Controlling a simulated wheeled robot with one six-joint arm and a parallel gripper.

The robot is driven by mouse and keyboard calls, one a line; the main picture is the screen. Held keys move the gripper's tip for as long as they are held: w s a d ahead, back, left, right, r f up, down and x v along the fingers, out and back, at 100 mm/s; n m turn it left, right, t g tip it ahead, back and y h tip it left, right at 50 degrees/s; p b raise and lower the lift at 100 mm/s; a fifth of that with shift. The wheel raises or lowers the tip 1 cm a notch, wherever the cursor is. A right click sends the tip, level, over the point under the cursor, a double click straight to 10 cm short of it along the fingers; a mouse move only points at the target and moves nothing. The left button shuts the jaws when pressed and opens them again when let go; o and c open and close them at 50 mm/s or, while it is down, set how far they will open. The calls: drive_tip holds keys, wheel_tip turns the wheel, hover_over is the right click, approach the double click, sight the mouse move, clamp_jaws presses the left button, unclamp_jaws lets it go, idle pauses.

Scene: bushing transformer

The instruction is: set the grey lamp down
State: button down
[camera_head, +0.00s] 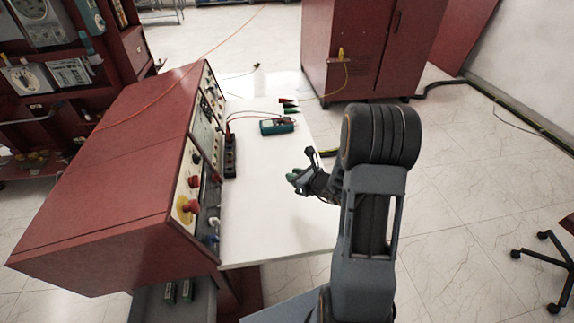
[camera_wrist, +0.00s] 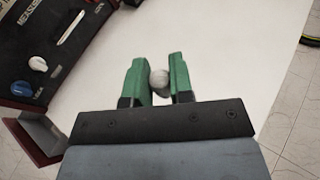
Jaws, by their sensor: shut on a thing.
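The grey lamp (camera_wrist: 159,79) is a small rounded grey thing between the green fingertips of my gripper (camera_wrist: 158,80) in the wrist view. My gripper is shut on it. In the head view my gripper (camera_head: 297,179) is over the right part of the white tabletop (camera_head: 262,222), and the lamp is hidden or too small to make out there. The white tabletop (camera_wrist: 222,50) fills most of the wrist view behind the lamp. I cannot tell whether the lamp touches the tabletop.
A red control cabinet (camera_head: 125,165) with knobs stands along the table's left side. A teal multimeter (camera_head: 277,126) with leads, a black terminal block (camera_head: 230,156) and green-tipped clips (camera_head: 288,106) lie farther back. The tabletop's near part is clear. A red cabinet (camera_head: 345,45) stands behind.

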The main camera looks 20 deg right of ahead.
drive_tip(key=w+d+f, duration=0.1)
drive_tip(key=w+f, duration=0.1)
drive_tip(key=w, duration=0.1)
drive_tip(key=w+d+f, duration=0.1)
drive_tip(key=w+f, duration=0.2)
drive_tip(key=w+d+f+p, duration=0.1)
drive_tip(key=w+d+f, duration=0.1)
drive_tip(key=w, duration=0.1)
drive_tip(key=shift+w+d+f, duration=0.1)
drive_tip(key=shift+f, duration=0.3)
drive_tip(key=shift+w+d+f+p, duration=0.15)
drive_tip(key=shift+f+p, duration=0.1)
drive_tip(key=shift+f, duration=0.55)
drive_tip(key=shift+w+a+f+p, duration=0.15)
drive_tip(key=shift+f+p, duration=0.1)
drive_tip(key=shift+f, duration=0.5)
drive_tip(key=shift+d+f, duration=0.1)
drive_tip(key=shift+f, duration=0.25)
drive_tip(key=shift+f, duration=0.15)
drive_tip(key=c, duration=1)
unclamp_jaws()
